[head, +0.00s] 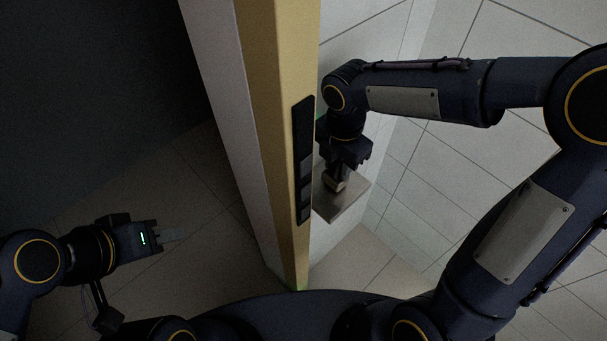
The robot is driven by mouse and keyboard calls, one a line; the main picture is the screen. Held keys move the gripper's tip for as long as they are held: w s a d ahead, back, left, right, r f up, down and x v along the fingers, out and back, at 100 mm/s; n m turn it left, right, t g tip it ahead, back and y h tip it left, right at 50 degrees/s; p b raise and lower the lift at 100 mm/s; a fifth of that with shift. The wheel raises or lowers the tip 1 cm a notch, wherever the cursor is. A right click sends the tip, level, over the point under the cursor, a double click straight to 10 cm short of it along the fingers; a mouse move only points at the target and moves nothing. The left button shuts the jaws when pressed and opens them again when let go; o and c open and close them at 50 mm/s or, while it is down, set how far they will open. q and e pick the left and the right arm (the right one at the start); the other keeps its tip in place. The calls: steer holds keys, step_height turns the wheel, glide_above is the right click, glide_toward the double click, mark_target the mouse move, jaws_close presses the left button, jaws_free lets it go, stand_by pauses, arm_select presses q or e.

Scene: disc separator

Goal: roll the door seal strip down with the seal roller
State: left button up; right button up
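The door edge (275,130) is a tall yellowish band running down the middle of the head view. A black segmented strip or plate (304,130) is set along its right side; I cannot tell whether it is the seal strip. My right gripper (337,180) points down just right of the door edge, over a small grey shelf (347,201). A small pale piece shows at its fingertips; I cannot tell whether it is part of the seal roller or whether the fingers grip it. My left gripper (174,235) is left of the door, away from it, with nothing visible held.
A pale door or wall face (222,100) borders the yellow band on the left. Tiled wall and floor (395,200) lie to the right. The floor (190,190) between my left gripper and the door is clear. A dark surface fills the upper left.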

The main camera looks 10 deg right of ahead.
jaws_close()
steer(key=shift+r+p, duration=2.85)
steer(key=shift+r, duration=0.2)
